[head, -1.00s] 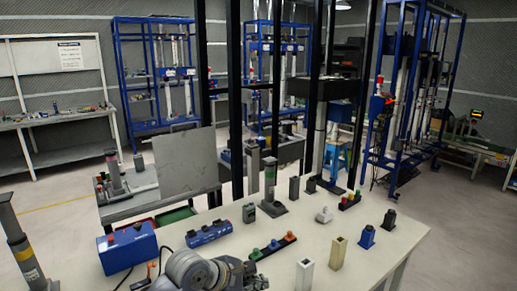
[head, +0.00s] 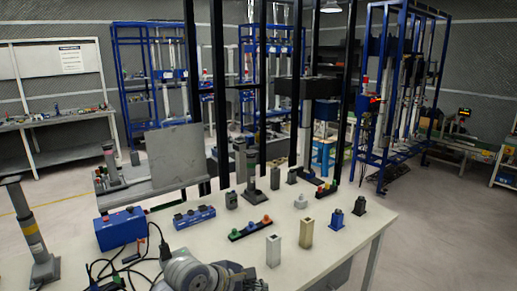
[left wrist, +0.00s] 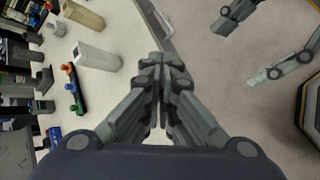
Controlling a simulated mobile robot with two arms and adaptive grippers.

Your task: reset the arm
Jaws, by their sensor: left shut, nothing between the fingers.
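In the left wrist view my left gripper (left wrist: 161,66) is shut, its fingertips together and empty. Two separate grey fingers, which look like my right gripper (left wrist: 260,42), show at the upper right of the left wrist view, spread apart over the floor. The head view does not show the right gripper.
A grey column (head: 38,247) stands at the left.

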